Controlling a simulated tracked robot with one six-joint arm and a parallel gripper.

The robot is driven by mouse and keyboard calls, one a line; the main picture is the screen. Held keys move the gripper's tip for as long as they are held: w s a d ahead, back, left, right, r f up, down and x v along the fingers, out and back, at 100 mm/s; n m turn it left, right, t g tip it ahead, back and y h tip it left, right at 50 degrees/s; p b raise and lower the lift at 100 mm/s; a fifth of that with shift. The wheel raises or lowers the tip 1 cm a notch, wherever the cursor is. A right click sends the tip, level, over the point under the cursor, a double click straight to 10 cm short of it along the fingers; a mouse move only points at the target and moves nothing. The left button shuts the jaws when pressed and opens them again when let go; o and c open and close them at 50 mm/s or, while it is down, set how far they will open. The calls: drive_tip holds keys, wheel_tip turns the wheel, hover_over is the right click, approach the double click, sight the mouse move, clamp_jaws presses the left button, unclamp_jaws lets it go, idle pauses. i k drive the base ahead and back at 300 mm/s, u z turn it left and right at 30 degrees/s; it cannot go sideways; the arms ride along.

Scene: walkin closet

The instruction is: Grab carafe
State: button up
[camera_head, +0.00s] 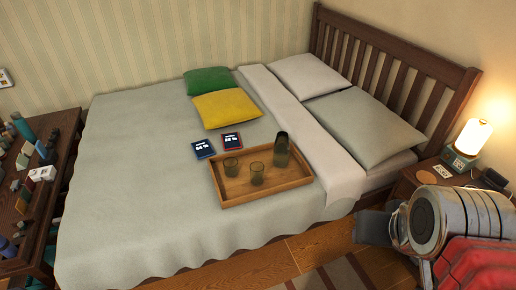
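A dark olive glass carafe (281,150) stands upright near the back right corner of a wooden tray (285,187) on the bed. Two short glasses of similar colour, a left glass (231,167) and a front glass (257,173), stand in the same tray. My gripper (364,227) is at the lower right, beyond the bed's front edge, well apart from the carafe and tray. Its dark end points left. My own arm partly hides it, and its fingers cannot be made out clearly.
Two dark booklets (203,149) lie behind the tray, with yellow (226,108) and green (208,80) cushions further back. A nightstand with a lit lamp (469,141) is at the right. A cluttered dark table (62,150) is at the left. The bed left of the tray is clear.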

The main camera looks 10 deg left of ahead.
sight(282, 147)
drive_tip(key=u, duration=0.35)
drive_tip(key=i, duration=0.55)
drive_tip(key=u, duration=0.85)
drive_tip(key=i, duration=0.55)
drive_tip(key=u, duration=0.4)
